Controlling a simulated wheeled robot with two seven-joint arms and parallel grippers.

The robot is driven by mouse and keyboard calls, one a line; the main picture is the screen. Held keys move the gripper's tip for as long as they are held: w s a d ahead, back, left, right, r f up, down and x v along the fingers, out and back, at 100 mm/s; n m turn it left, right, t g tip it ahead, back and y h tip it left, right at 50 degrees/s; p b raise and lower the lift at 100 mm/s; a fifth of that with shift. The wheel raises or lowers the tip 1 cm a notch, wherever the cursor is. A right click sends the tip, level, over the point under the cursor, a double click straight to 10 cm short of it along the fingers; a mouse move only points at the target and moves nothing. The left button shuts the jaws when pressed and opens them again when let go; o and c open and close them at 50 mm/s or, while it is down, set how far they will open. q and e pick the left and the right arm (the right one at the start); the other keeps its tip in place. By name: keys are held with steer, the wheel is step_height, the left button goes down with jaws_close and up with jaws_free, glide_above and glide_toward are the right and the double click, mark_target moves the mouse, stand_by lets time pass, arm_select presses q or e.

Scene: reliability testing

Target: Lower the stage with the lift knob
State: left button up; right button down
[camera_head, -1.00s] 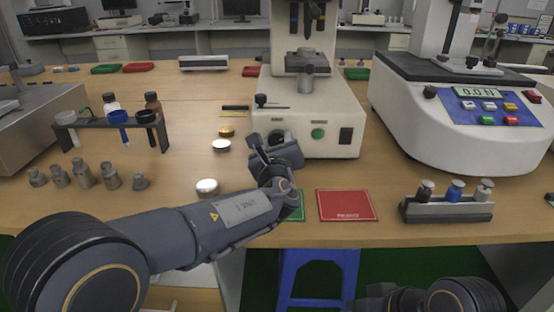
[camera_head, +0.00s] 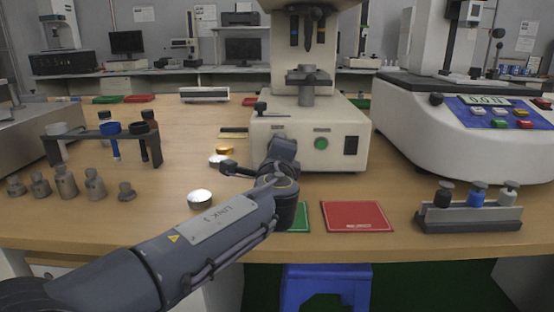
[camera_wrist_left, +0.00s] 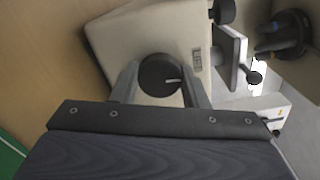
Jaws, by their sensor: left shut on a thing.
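A white tester (camera_head: 345,125) with a green button stands at the back middle of the bench, and its stage (camera_head: 308,77) sits on a short post above the base. The dark round lift knob (camera_wrist_left: 158,76) with a pale mark is on the front of the white base in the left wrist view. My left gripper (camera_wrist_left: 160,84) has one finger on each side of the knob and is shut on it. In the head view the left gripper (camera_head: 283,150) is against the base front and hides the knob. My right gripper is out of view.
A tube rack (camera_head: 105,133) and several metal weights stand at left. A silver disc (camera_head: 200,199) lies left of my arm. A red mat (camera_head: 355,217) and a partly hidden green mat (camera_head: 297,218) lie at the front. A bottle holder (camera_head: 468,218) and a large force tester (camera_head: 480,125) are at right.

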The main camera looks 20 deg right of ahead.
arm_select(q)
steer(key=shift+f+n, duration=0.1)
steer(key=shift+n, duration=0.5)
steer(key=o, duration=1)
steer(key=v, duration=0.8)
